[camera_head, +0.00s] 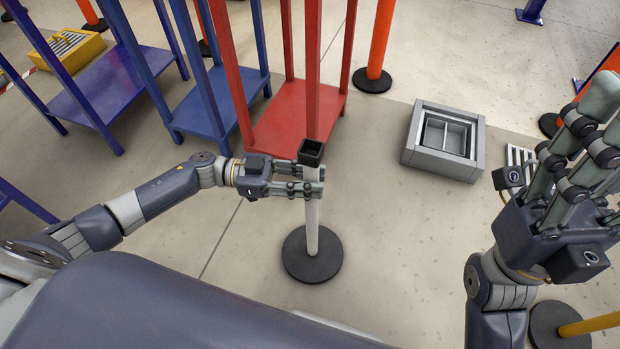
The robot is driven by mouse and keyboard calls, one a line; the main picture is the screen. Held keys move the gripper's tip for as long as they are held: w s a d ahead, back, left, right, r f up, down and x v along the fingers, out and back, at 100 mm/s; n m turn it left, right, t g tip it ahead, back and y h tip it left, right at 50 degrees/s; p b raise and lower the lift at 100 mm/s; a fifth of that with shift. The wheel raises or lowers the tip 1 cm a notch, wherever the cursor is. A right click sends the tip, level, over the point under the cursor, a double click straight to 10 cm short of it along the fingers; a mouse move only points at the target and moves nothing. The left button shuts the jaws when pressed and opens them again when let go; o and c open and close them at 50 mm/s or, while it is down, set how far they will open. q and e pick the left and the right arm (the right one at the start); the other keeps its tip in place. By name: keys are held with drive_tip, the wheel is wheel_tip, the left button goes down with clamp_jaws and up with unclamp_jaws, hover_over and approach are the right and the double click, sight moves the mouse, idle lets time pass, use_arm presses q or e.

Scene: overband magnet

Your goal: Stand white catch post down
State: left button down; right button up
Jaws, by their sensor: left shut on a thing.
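The white catch post (312,225) is a white pole with a round black base (312,265) and a square black cup (311,151) on top. It is upright in the middle of the head view. My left gripper (308,183) is shut around the pole just below the cup. The base looks on or very near the floor; I cannot tell whether it touches. My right gripper (590,150) is at the right edge, raised, with its fingers pointing up and spread apart. I see nothing between them.
A grey box with an inner frame (445,140) sits on the floor to the right. Red (290,110) and blue (205,100) stands are behind the post. An orange post (378,50) stands farther back. A yellow pole with a black base (560,325) is at lower right.

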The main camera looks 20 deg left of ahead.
use_arm(q)
drive_tip(key=shift+w+r, duration=0.1)
drive_tip(key=shift+r, duration=0.3)
drive_tip(key=c, duration=1.2)
unclamp_jaws()
drive_tip(key=shift+f, duration=0.15)
drive_tip(key=s+a, duration=0.2)
drive_tip(key=a, duration=0.9)
drive_tip(key=shift+s+a, duration=0.25)
drive_tip(key=shift+a, duration=0.15)
drive_tip(key=shift+f, duration=0.1)
